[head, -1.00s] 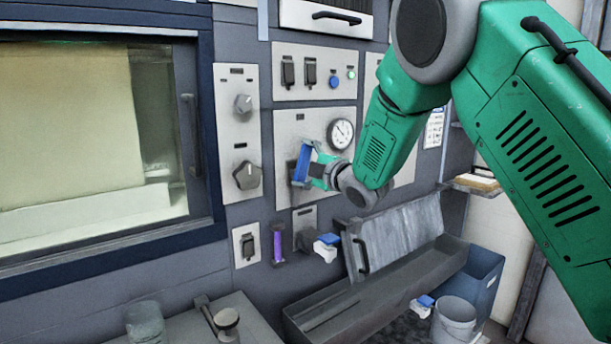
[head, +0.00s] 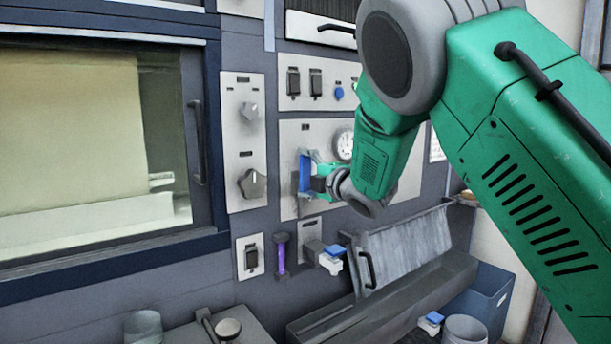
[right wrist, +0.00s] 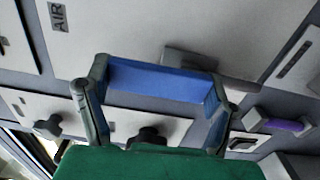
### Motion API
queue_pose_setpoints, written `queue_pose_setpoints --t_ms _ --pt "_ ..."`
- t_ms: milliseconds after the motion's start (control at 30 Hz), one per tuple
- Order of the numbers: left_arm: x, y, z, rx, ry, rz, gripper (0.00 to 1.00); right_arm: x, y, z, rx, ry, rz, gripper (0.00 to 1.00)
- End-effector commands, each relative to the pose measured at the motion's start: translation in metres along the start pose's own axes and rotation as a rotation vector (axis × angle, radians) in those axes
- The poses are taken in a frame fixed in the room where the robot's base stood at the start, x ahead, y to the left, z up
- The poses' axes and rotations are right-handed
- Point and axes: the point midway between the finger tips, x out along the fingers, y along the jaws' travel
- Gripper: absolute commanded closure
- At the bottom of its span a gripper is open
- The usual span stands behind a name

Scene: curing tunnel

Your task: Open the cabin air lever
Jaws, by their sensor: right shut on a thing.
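The cabin air lever shows as a blue bar (head: 305,173) on a light grey panel (head: 289,140), left of a round gauge. The bar stands nearly upright in the head view. In the right wrist view the blue bar (right wrist: 165,82) spans between my fingers, with a grey bracket behind it and the word AIR on the panel. My right gripper (head: 315,177) is at the lever and shut on it; its fingers (right wrist: 158,92) stand on either side of the bar. The lever's mount is partly hidden by my gripper. My left gripper is not in view.
Knobs (head: 252,183) are on the panel to the left, beside a window with a dark handle (head: 196,140). Below are a purple tube (head: 281,257), a blue-and-white fitting (head: 332,256), a sloped grey lid (head: 405,245) over a trough, and a blue bin (head: 492,292).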

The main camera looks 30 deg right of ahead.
Motion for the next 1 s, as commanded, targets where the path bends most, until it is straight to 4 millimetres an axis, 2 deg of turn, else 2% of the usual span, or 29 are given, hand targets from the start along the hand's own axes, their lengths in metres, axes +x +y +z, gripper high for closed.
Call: queue_pose_setpoints --t_ms 67,100,133,167,433,567,1000 --pt "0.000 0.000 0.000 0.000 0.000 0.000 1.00 0.001 -0.003 -0.002 -0.004 0.004 -0.006 0.75" --pt "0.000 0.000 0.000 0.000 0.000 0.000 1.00 0.001 -0.003 -0.002 -0.004 0.004 -0.006 0.16" --pt "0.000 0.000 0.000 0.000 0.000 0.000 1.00 0.000 -0.003 -0.002 -0.004 0.004 -0.006 0.05" --pt "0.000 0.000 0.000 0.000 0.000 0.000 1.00 0.000 -0.003 -0.002 -0.004 0.004 -0.006 0.03" --pt "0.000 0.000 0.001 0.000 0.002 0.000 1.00 -0.002 -0.001 -0.001 -0.002 0.002 -0.003 0.03" --pt "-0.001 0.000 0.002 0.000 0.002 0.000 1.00 -0.012 -0.001 -0.001 -0.002 0.001 -0.003 0.03" --pt "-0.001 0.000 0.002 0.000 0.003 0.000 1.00 -0.097 -0.004 -0.001 -0.001 0.002 -0.007 0.03"
